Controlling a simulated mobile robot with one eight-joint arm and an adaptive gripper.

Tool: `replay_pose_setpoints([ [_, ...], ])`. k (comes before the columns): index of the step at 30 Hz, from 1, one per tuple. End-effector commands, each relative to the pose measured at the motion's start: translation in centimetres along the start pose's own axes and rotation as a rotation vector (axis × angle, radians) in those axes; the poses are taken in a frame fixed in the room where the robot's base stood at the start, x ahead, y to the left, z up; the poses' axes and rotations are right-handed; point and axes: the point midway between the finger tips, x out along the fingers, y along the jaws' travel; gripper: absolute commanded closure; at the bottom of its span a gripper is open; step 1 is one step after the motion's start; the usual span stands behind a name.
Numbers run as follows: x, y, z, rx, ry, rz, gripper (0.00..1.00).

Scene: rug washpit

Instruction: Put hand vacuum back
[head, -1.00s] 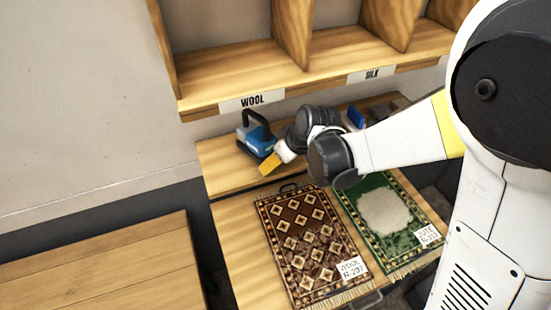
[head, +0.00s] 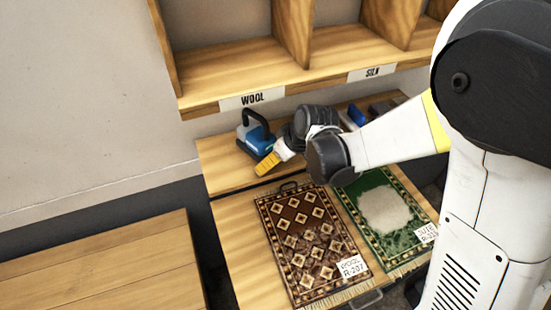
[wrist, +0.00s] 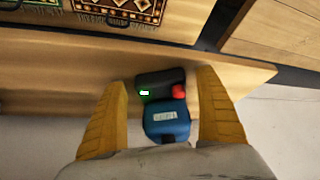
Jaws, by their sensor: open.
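The hand vacuum (head: 255,137) is blue with a black looped handle. It stands on the wooden ledge below the shelf, under the WOOL label. In the wrist view, a blue and dark grey body with a red button and a small green light, apparently the hand vacuum (wrist: 165,120), lies between my yellow fingers. My gripper (wrist: 165,105) is open, with one finger on each side of it and visible gaps. In the head view, my gripper (head: 267,164) is right beside the vacuum's front; its far finger is hidden.
Small blue and dark items (head: 357,115) stand farther right on the ledge. Cubbies (head: 240,70) overhang the ledge. A wooden bench (head: 100,265) is at left.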

Motion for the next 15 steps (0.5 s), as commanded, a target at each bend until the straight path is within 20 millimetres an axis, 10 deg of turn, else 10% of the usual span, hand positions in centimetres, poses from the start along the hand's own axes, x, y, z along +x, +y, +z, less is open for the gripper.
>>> replay_pose_setpoints([
  [15,-10.3,0.0,0.0,0.001,0.000,0.001,0.17],
])
